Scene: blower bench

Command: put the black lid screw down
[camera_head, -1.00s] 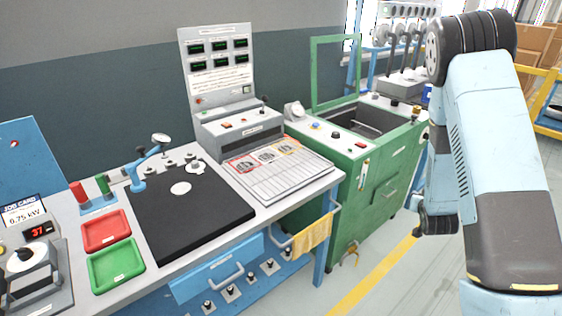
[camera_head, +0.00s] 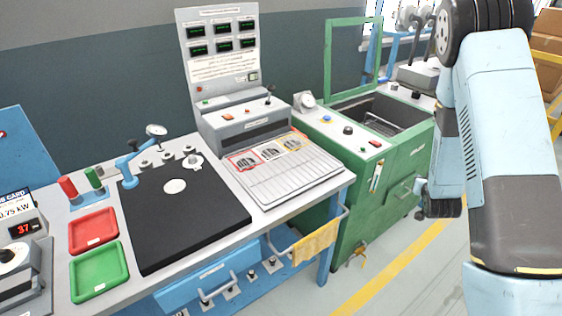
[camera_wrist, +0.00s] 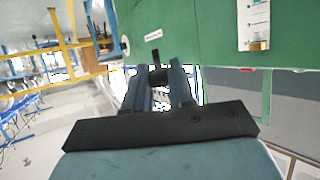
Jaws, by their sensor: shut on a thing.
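In the wrist view my gripper (camera_wrist: 160,82) is shut on a small black piece, which I take to be the black lid screw (camera_wrist: 156,60). A thin dark end of it sticks out past the fingertips, against the green cabinet (camera_wrist: 205,30). The fingers hide the rest of it. The gripper is off the bench, and I see no surface touching the screw. In the head view my arm fills the right side, and the screw cannot be made out there.
The bench holds a black mat (camera_head: 185,225), a red tray (camera_head: 93,232), a green tray (camera_head: 99,271) and a sloped panel with cards (camera_head: 290,180). The green cabinet (camera_head: 385,185) with a raised lid frame (camera_head: 353,55) stands right of it. A yellow cloth (camera_head: 315,242) hangs at the bench end.

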